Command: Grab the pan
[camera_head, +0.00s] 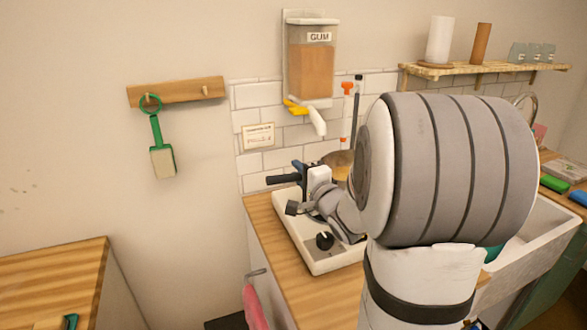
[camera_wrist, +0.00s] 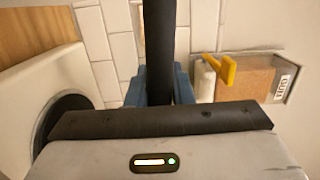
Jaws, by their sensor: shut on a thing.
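My gripper (camera_head: 299,169) shows its blue fingers above the white hot plate (camera_head: 283,221). It is shut on a black handle (camera_head: 281,180), which I take to be the pan's. In the wrist view the handle (camera_wrist: 165,40) runs upward between the blue fingers (camera_wrist: 160,90). The pan's body is not clear. A brownish round rim with yellow inside (camera_head: 341,160) shows behind my arm in the head view, and I cannot tell whether it belongs to this handle. My wrist and arm hide much of the hot plate.
A GUM dispenser (camera_head: 311,65) with a yellow lever hangs on the tiled wall above. A green-handled brush (camera_head: 158,140) hangs on a wooden rack at left. A white sink (camera_head: 535,235) is at right. A shelf (camera_head: 480,69) holds rolls and small containers.

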